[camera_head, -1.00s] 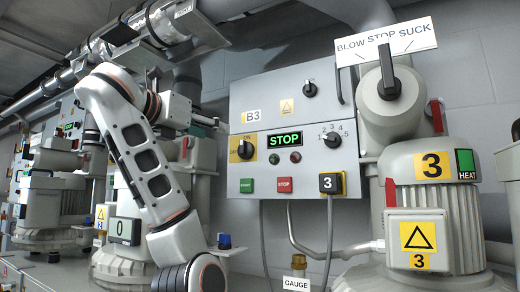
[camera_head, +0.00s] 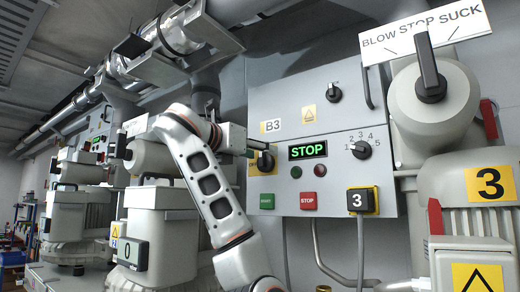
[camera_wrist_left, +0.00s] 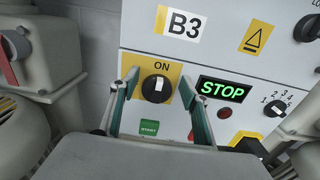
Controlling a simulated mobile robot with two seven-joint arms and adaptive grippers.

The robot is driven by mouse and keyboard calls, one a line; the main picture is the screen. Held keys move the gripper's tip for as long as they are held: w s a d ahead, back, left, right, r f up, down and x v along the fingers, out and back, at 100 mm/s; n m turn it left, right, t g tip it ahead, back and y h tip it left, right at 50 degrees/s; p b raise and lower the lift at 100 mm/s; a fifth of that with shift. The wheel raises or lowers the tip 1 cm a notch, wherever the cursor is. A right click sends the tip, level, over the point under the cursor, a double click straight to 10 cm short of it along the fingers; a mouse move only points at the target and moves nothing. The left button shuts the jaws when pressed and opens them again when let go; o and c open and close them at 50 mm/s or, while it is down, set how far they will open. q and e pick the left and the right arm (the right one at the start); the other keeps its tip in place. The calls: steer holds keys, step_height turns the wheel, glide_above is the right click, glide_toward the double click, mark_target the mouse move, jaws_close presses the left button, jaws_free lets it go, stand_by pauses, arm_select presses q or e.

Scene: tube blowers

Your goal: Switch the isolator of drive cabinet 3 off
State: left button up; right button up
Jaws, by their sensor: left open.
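The grey drive cabinet (camera_head: 330,120) bears the label B3, and a plug marked 3 sits at its lower right. Its isolator (camera_head: 264,161) is a black rotary knob on a yellow plate at the left side. In the left wrist view the isolator knob (camera_wrist_left: 157,89) has its white mark upward, toward the word ON. My left gripper (camera_head: 246,146) is open in front of the isolator. In the left wrist view the fingers of my left gripper (camera_wrist_left: 159,80) stand to either side of the knob; whether they touch it cannot be told. My right gripper is not in view.
A lit green STOP display (camera_head: 308,150), a green button (camera_head: 267,201), a red stop button (camera_head: 308,200) and a selector dial (camera_head: 361,150) are near the isolator. A blower marked 3 (camera_head: 470,190) stands at right. A metal pipe (camera_head: 180,35) runs above my arm.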

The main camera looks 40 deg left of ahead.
arm_select(q)
steer(key=shift+w+a, duration=0.1)
steer(key=shift+w, duration=0.45)
steer(key=c, duration=1)
